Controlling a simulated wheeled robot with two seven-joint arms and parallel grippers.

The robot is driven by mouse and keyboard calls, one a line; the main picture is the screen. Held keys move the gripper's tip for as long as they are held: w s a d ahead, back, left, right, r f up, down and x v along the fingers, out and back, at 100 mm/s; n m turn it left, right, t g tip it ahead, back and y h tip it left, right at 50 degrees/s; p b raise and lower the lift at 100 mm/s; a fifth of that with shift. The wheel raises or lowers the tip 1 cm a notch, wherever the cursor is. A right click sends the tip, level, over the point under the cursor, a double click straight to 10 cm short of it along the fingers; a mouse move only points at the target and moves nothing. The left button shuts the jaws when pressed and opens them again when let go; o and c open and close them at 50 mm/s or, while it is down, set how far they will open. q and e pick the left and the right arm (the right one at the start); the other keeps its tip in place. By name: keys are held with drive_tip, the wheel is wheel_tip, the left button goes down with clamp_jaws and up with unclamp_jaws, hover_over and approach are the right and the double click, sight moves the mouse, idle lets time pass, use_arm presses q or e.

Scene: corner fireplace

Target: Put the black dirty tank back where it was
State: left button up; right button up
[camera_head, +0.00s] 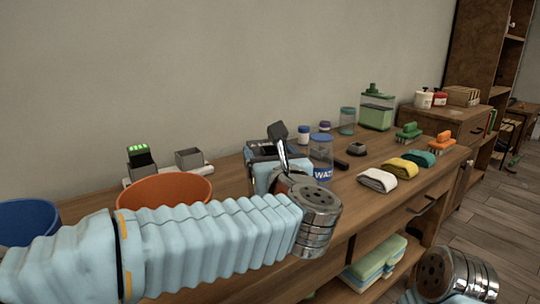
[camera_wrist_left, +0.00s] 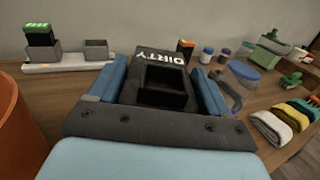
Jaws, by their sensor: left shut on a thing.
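The black tank (camera_wrist_left: 166,57), marked DIRTY in white, sits between the blue fingers of my left gripper (camera_wrist_left: 160,78), which is shut on it. The tank has a square dark opening facing the wrist camera. In the head view my left gripper (camera_head: 264,176) is over the wooden table, with the tank (camera_head: 262,150) showing as a dark top between the fingers. My wrist hides its lower part, so I cannot tell whether it touches the table. My right gripper is out of view.
Left of the gripper are an orange bucket (camera_head: 165,190), a blue bucket (camera_head: 28,220) and a white base with an empty grey holder (camera_head: 189,158) and a green-lit block (camera_head: 139,156).

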use_arm(q)
drive_tip(key=shift+f, duration=0.2)
drive_tip(key=o, duration=1.6)
drive_tip(key=shift+c, duration=0.2)
drive_tip(key=shift+r, duration=0.3)
drive_tip(key=b+v, duration=0.1)
drive_tip(key=v, duration=1.1)
drive_tip(key=shift+b, duration=0.4)
drive_tip(key=shift+f, duration=0.1)
